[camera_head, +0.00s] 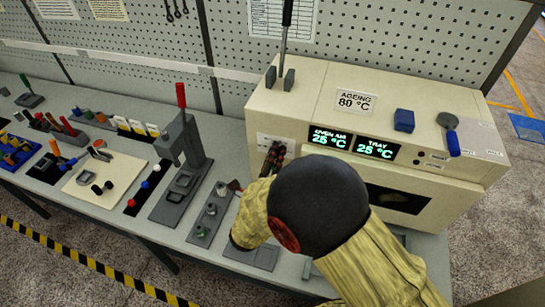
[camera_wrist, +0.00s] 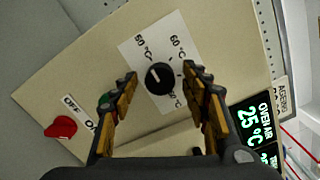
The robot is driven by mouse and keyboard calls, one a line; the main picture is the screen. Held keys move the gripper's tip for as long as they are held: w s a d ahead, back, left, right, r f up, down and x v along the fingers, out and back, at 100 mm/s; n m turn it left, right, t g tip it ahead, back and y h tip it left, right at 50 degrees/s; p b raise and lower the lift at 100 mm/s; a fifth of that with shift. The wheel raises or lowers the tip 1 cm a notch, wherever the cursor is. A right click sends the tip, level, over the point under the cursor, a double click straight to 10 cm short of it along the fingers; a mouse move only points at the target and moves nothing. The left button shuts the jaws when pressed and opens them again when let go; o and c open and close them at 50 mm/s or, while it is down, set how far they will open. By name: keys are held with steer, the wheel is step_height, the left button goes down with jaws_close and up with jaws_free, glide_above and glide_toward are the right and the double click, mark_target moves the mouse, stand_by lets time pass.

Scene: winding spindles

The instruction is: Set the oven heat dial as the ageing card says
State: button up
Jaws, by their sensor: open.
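The ageing card (camera_head: 356,101) on top of the oven (camera_head: 455,103) reads 80 °C. The black round heat dial (camera_wrist: 159,78) sits on a white scale plate (camera_wrist: 134,50) in the wrist view. The labels 50 °C and 60 °C are readable; a lower label is partly hidden by my right finger. The pointer is too small to read surely, but seems to face the 50 °C side. My gripper (camera_wrist: 161,74) is open, one finger on each side of the dial, with visible gaps. In the head view my gripper (camera_head: 272,158) is at the oven's front left, covering the dial.
The oven air display (camera_head: 330,138) and tray display (camera_head: 375,148) both read 25 °C. A grey press (camera_head: 182,150) with a red handle stands left.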

steer(key=shift+c, duration=0.8)
steer(key=c, duration=1)
